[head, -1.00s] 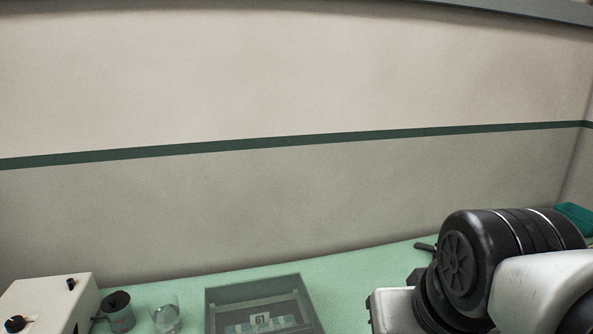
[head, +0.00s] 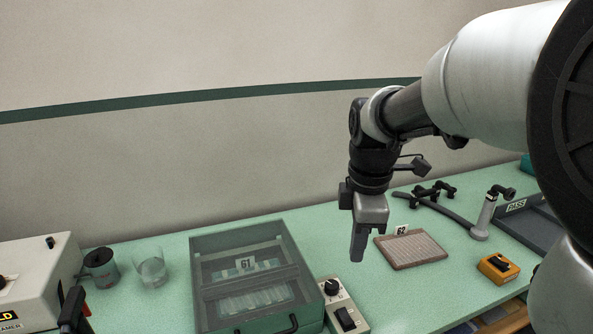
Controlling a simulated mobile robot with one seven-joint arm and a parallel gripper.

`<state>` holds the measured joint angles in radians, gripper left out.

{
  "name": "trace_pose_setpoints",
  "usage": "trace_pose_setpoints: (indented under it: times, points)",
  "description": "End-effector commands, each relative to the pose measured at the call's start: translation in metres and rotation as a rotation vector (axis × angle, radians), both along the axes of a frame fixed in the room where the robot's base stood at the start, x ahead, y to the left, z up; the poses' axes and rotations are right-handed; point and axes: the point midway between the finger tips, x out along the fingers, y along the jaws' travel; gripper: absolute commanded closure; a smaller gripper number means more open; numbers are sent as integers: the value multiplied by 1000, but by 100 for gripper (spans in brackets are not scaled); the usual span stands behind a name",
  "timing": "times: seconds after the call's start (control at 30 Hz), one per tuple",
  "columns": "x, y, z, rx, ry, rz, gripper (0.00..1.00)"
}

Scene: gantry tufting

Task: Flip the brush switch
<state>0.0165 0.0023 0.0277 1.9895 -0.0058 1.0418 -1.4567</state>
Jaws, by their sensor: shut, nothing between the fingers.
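My gripper (head: 357,256) points down over the green bench, with its fingers together and empty. Below and left of it is a pale control box (head: 345,309) with a round black knob and a black rocker switch (head: 346,319). A yellow box (head: 498,267) with a dark switch on top sits farther right. I cannot read a label on either, so I cannot tell which one is the brush switch. My gripper is apart from both boxes.
A clear-lidded case (head: 215,291) marked 61 stands left of the control box. A brown bristled block (head: 411,250) marked 62, a grey stand (head: 484,217) and a PASS tray (head: 541,231) are right. A cup (head: 101,267), a glass (head: 151,272) and a white machine (head: 42,266) are left.

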Motion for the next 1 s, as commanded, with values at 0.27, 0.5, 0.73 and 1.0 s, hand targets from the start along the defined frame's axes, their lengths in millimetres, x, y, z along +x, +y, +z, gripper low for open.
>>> trace_pose_setpoints:
  times: [0.27,0.5,0.73,1.0]
  points:
    - [35,1,-50,-18,98,369,100]
    - [39,1,-53,-18,106,417,100]
    - [38,1,-55,-18,106,415,100]
    - [38,1,-91,-18,109,415,100]
